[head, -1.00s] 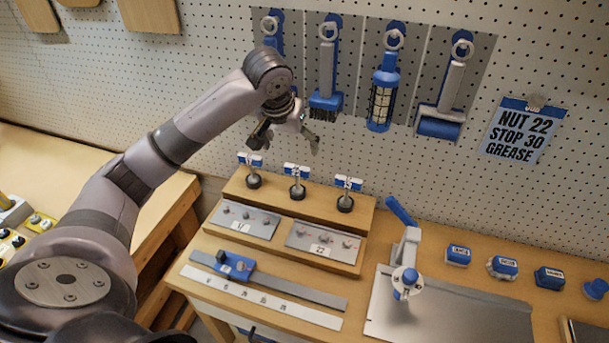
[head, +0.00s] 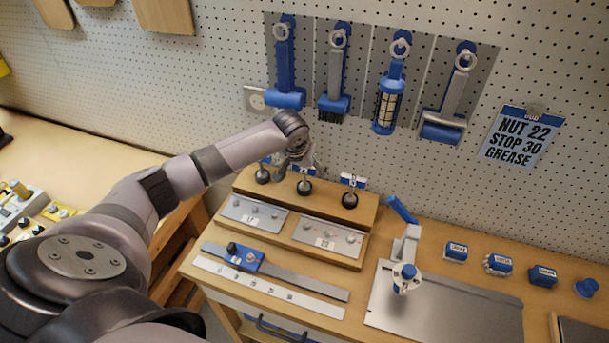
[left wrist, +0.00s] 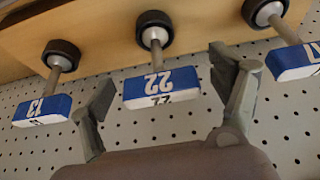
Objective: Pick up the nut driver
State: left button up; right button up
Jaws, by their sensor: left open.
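Three nut drivers with blue-and-white tagged handles stand in a row on the wooden stand (head: 333,207). The middle nut driver's tag reads 22 in the left wrist view (left wrist: 162,88); the others there read 13 (left wrist: 42,110) and 17 (left wrist: 294,62). In the head view, the middle driver (head: 304,187) is partly hidden by my left gripper (head: 297,163). In the left wrist view, my left gripper (left wrist: 163,70) is open, with one finger on each side of the 22 handle and visible gaps between. My right gripper is out of view.
A sign (head: 517,137) reads NUT 22, STOP 30, GREASE. Below the drivers are metal plates (head: 328,238) and a ruler with a blue slider (head: 245,257). A blue-handled clamp (head: 405,245) stands to the right. Several tools hang on the pegboard (head: 230,60).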

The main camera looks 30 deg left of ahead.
pick_arm(q)
jog(key=shift+w+f, duration=0.25)
jog(key=shift+f, duration=0.35)
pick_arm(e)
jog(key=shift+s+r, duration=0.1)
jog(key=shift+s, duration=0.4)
pick_arm(q)
jog(key=shift+c, duration=0.5)
jog(key=c, duration=1.2)
jog(key=shift+r, duration=0.1)
jog(key=shift+c, duration=0.5)
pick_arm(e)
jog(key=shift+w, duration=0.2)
